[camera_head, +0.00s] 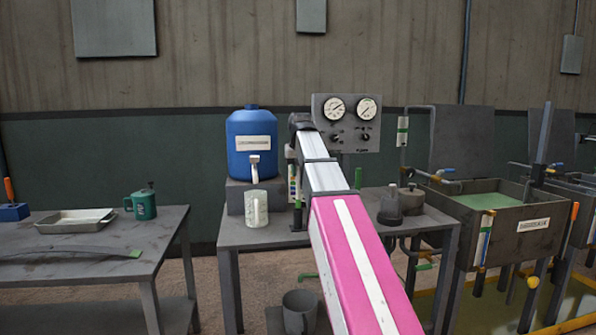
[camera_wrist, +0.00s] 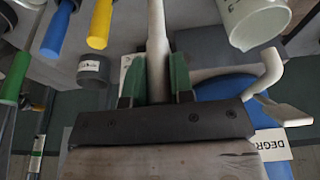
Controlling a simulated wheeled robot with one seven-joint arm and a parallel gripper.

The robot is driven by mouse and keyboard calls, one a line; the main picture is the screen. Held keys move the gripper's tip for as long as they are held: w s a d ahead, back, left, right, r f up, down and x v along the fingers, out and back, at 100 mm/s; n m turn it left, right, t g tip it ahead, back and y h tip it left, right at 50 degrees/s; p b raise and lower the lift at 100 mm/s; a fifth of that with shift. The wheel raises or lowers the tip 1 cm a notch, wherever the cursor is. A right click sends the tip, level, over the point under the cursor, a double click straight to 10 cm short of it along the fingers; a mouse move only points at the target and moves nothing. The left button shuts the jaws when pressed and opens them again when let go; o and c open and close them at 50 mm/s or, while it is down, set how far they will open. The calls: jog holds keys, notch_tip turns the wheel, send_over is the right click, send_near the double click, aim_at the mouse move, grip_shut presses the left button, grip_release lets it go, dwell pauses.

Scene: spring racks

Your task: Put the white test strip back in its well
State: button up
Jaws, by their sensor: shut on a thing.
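In the wrist view, my gripper (camera_wrist: 157,85) has its green fingers closed on a pale, white-grey rod, which I take for the white test strip (camera_wrist: 156,35). The strip runs up from between the fingers to the top edge, where its far end is out of view. A short dark cylinder with a small white label (camera_wrist: 93,70) stands left of the fingers, apart from the strip; I cannot tell whether it is the well. In the head view my gripper is hidden behind my arm.
Blue (camera_wrist: 57,28), yellow (camera_wrist: 99,24) and green handles lie left of the strip. A white mug (camera_head: 256,208) stands below the spigot of a blue barrel (camera_head: 252,150) on the middle table (camera_head: 262,234). A basin of green liquid (camera_head: 517,238) stands at right.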

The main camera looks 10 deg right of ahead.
aim_at(299, 180)
jog(key=shift+f, duration=3.9)
jog(key=o, duration=0.9)
jog(key=shift+r, duration=0.1)
jog(key=v, duration=1)
jog(key=shift+r, duration=0.3)
jog(key=shift+s, duration=0.1)
